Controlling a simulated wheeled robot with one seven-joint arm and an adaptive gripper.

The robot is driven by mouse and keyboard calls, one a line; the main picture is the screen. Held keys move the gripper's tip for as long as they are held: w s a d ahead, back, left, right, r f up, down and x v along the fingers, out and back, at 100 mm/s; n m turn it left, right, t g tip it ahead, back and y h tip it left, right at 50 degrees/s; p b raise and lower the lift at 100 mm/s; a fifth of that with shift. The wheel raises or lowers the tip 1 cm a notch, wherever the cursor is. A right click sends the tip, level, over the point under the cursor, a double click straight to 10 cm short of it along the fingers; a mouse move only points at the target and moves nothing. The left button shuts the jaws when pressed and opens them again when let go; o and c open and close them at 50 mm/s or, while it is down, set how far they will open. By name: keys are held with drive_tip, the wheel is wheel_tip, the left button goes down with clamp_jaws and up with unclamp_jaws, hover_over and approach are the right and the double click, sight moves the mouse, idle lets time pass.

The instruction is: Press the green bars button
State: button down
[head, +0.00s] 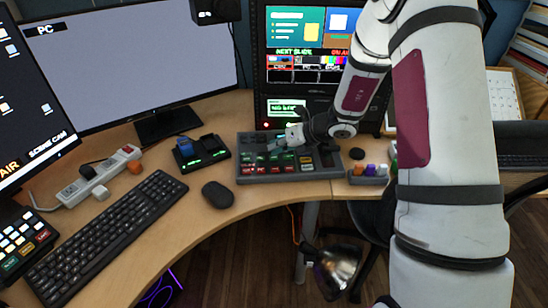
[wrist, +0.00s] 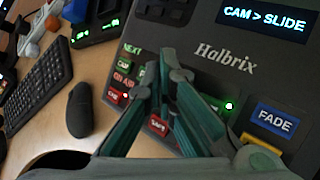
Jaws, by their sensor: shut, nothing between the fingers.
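The grey switcher panel (head: 325,172) stands on the desk, with green buttons above red ones. In the wrist view it shows the name Halbrix (wrist: 226,57) and a green CAM button (wrist: 124,66) in the row marked NEXT. I cannot read a bars label on any button; my fingers hide part of the green row. A small green light (wrist: 228,106) glows right of my fingers. My gripper (wrist: 173,76) is shut and empty, its fingertips over the panel; it also shows in the head view (head: 273,146). I cannot tell whether the tips touch a button.
A blue FADE button (wrist: 276,121) is on the panel's right, below a display (wrist: 265,22) reading CAM > SLIDE. A mouse (head: 217,195) and keyboard (head: 108,238) lie to the left. Small coloured caps (head: 370,170) stand right of the panel. Monitors rise behind.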

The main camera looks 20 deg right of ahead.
sight(276, 159)
drive_tip(key=shift+f, duration=0.1)
drive_tip(key=shift+f+b, duration=0.35)
drive_tip(key=shift+b, duration=0.05)
drive_tip(key=shift+f, duration=0.1)
idle(0.6)
drive_tip(key=shift+r+p, duration=0.4)
drive_tip(key=shift+r, duration=0.2)
drive_tip(key=shift+s+a+r+p, duration=0.1)
drive_tip(key=shift+s+r+p, duration=0.1)
drive_tip(key=shift+r+p, duration=1.15)
drive_tip(key=shift+s+r+p, duration=0.2)
drive_tip(key=shift+r+p, duration=0.85)
drive_tip(key=shift+r, duration=0.55)
